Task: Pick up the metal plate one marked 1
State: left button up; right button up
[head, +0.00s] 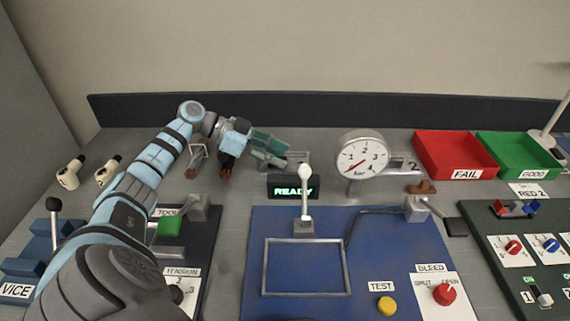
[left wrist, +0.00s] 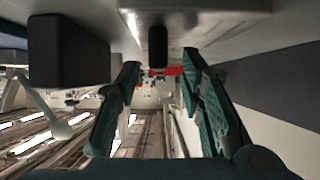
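My left gripper (head: 268,148) reaches from the left to the back of the bench, with its teal fingers pointing right. A grey metal piece (head: 298,157) shows just beyond its fingertips, partly hidden by them; I can read no 1 on it. In the left wrist view the fingers (left wrist: 160,90) are spread apart. A small black block (left wrist: 158,47) and a pale grey metal surface (left wrist: 215,10) show at the top, the block lying between the fingers in the picture. I cannot tell whether anything touches. My right gripper is not in view.
A gauge (head: 362,155) stands right of the gripper, with a metal piece marked 2 (head: 402,164) behind it. A READY sign (head: 293,187) and white-knobbed lever (head: 305,178) stand in front. Red FAIL (head: 430,162) and green GOOD (head: 490,148) trays sit at the back right.

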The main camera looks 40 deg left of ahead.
pick_arm(q)
jog(key=shift+w+d+f, duration=0.1)
jog(key=shift+d, duration=0.1)
grip_shut()
